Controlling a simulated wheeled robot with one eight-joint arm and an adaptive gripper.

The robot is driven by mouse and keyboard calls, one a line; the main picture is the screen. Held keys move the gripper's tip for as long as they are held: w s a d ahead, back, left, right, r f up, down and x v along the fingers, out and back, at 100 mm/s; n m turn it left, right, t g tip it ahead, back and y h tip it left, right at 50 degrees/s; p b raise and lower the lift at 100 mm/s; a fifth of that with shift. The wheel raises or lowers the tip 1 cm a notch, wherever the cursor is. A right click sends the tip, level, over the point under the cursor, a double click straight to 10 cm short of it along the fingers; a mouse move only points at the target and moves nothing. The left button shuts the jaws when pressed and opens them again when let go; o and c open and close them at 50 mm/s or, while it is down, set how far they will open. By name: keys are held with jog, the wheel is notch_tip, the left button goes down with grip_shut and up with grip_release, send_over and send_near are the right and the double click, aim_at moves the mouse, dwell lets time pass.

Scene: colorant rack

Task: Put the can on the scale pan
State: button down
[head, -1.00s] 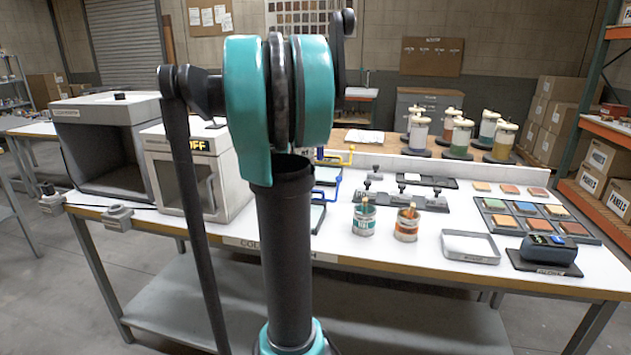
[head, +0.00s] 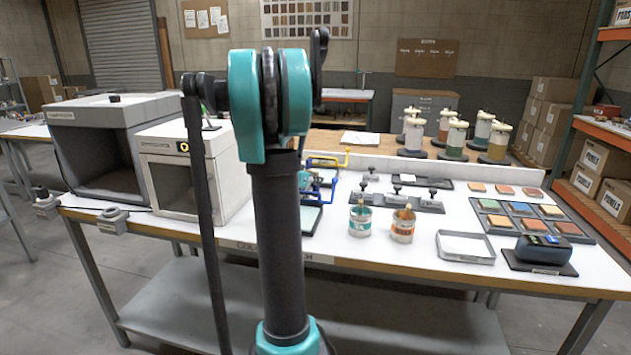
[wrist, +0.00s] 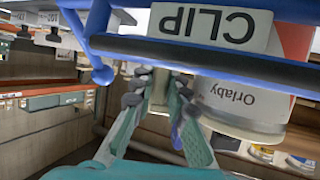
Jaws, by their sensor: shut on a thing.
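In the wrist view my gripper (wrist: 160,95) is shut on a small pale part (wrist: 158,90), whose identity I cannot tell. A can (wrist: 245,100) with a white "Orlaby" label and red upper area stands right beside the fingers, its print upside down. A blue bar (wrist: 220,58) and a "CLIP" label (wrist: 215,25) cross in front of it. In the head view my arm hides most of the gripper, near the blue frame (head: 331,186). I cannot make out the scale pan for certain.
A teal-labelled can (head: 360,221) and an orange-labelled can (head: 402,226) stand on the white bench. A grey tray (head: 466,259) and a dark device (head: 541,252) are at the front right. A white cabinet (head: 172,190) stands left of my arm.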

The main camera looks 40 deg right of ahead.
jog(key=shift+f, duration=0.1)
jog(key=c, duration=1.5)
grip_release()
jog(key=v, duration=1.1)
jog(key=shift+s+a, duration=0.1)
jog(key=shift+a, duration=0.25)
jog(key=shift+c, duration=0.6)
jog(key=a, duration=0.2)
jog(key=s+a, duration=0.1)
jog(key=a, duration=0.1)
jog(key=shift+s, duration=0.1)
jog(key=shift+c, duration=0.5)
jog(key=x, duration=1.6)
jog(key=shift+d+f, duration=0.3)
